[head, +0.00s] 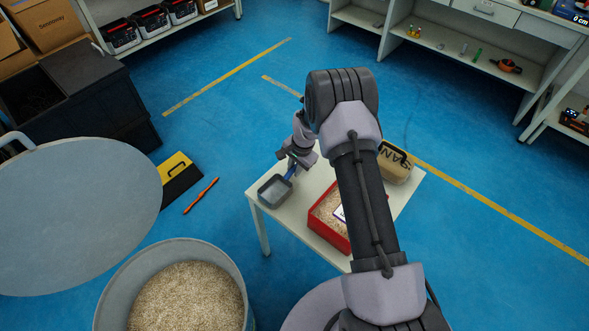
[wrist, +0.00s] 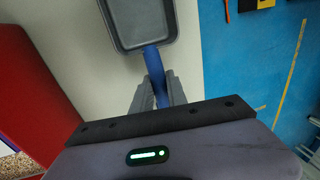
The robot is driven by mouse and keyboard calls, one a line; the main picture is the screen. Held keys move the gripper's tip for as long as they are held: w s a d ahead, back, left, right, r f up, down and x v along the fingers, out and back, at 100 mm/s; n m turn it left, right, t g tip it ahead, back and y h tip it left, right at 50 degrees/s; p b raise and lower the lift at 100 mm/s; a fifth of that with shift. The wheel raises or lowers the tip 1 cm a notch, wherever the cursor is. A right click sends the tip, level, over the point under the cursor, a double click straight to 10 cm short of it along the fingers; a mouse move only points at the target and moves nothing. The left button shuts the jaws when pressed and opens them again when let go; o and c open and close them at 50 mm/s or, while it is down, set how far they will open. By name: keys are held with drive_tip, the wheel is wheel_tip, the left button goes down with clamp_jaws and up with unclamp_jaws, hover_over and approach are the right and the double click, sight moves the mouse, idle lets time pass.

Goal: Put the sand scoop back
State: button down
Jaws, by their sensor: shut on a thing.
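The sand scoop (head: 273,190) has a grey square pan and a blue handle. It is over the left end of a small white table (head: 255,191); I cannot tell whether the pan touches the tabletop. My gripper (head: 297,163) is shut on the blue handle. In the wrist view the scoop's pan (wrist: 140,22) points away from my gripper (wrist: 155,92), with the handle between the fingers. A red bin (head: 325,233) of sand-coloured grains stands on the table, partly hidden by my arm. A tan container (head: 396,163) marked with "SAN" is behind my arm.
A large grey drum (head: 235,262) of grains stands at front left, beside a round grey lid (head: 80,215). Shelves line the back.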

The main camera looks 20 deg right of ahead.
drive_tip(key=c, duration=1.3)
unclamp_jaws()
drive_tip(key=shift+f, duration=0.15)
drive_tip(key=s+a+r+n+t+p, duration=0.15)
drive_tip(key=s+r, duration=0.25)
drive_tip(key=r, duration=1.2)
drive_tip(key=s+a+r+n+p, duration=0.1)
drive_tip(key=s+r+p, duration=0.2)
drive_tip(key=r, duration=1.3)
drive_tip(key=s+a+r+n+t, duration=0.1)
drive_tip(key=s+a+r+n, duration=0.15)
drive_tip(key=s+r, duration=0.85)
drive_tip(key=shift+n+t+y, duration=0.4)
drive_tip(key=shift+n+t, duration=0.35)
drive_tip(key=shift+n, duration=0.15)
drive_tip(key=s, duration=0.5)
drive_tip(key=s+a+r, duration=0.1)
drive_tip(key=s, duration=0.4)
drive_tip(key=s+a+r, duration=0.1)
drive_tip(key=s, duration=0.4)
drive_tip(key=shift+s+a+r, duration=0.1)
drive_tip(key=shift+s+a, duration=0.1)
drive_tip(key=shift+s, duration=0.15)
